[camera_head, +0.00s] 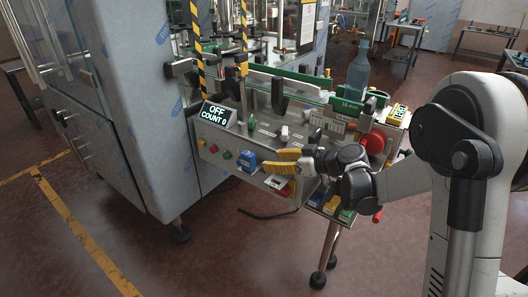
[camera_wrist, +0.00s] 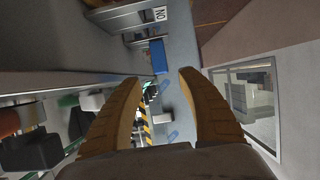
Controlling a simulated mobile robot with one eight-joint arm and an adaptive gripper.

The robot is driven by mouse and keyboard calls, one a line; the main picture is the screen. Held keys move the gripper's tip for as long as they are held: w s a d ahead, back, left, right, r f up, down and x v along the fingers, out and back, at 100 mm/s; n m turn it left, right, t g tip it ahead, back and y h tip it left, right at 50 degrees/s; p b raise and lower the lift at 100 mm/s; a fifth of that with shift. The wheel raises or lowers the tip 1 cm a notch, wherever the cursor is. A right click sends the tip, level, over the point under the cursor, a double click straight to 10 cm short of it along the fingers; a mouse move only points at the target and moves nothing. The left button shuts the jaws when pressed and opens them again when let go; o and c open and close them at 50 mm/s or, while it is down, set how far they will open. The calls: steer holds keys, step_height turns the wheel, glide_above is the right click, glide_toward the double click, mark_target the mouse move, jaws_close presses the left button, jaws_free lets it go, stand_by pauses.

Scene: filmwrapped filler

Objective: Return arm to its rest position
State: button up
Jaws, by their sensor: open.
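My gripper (camera_head: 277,161) is in front of the machine's control panel in the head view, with its yellow fingers pointing left. The fingers are apart and nothing is between them. In the wrist view the two fingers of my gripper (camera_wrist: 160,92) also stand apart, with the machine seen past them. My arm comes in from the right of the head view. Part of the panel behind the gripper is hidden. I cannot tell whether the gripper touches the panel.
A blue-grey bottle (camera_head: 357,72) stands upright on the conveyor. The floor (camera_head: 215,255) in front is mostly clear.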

steer(key=s+d+r+m+h, duration=0.1)
steer(key=s+d+m+h, duration=0.2)
steer(key=s, duration=0.7)
steer(key=s+d+r+m+h, duration=0.1)
steer(key=s+d+m+h, duration=0.3)
steer(key=s, duration=0.7)
steer(key=s+d+r+m+g+h, duration=0.1)
steer(key=s+d, duration=0.4)
steer(key=s, duration=0.6)
steer(key=r+m+h, duration=0.1)
steer(key=m+h, duration=0.1)
steer(key=shift+d+h, duration=0.3)
steer(key=shift+d, duration=0.1)
steer(key=shift+c, duration=0.4)
